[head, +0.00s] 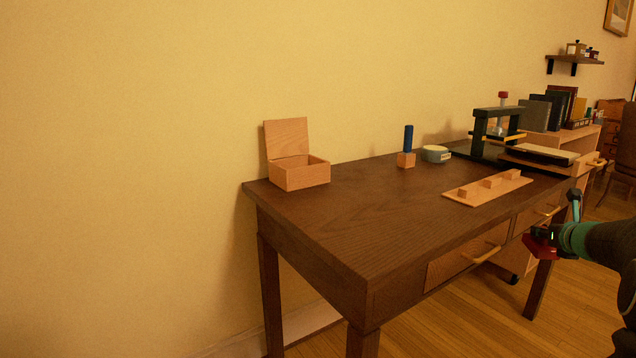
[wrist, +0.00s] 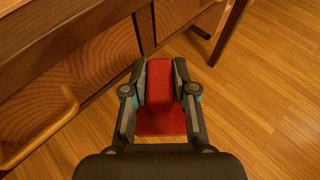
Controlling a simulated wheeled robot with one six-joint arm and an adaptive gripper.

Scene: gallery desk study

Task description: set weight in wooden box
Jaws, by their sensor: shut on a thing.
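The wooden box (head: 301,176) stands on the far left part of the desk, with its lid (head: 287,138) raised open towards the wall. My gripper (head: 553,232) is off the desk's right front edge, in front of the drawers and far from the box. In the wrist view my gripper (wrist: 159,85) is shut on a red block-shaped thing (wrist: 160,118), which looks to be the weight. The red weight shows small and partly hidden in the head view (head: 540,246). The inside of the box is mostly hidden by its front walls.
The dark desk (head: 330,225) has clear room in front of the box. A wooden rack (head: 487,188), a blue-handled block (head: 406,159), a pale round tin (head: 436,154) and a black press (head: 480,135) stand to its right. Drawer handles (wrist: 40,135) jut out near my gripper.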

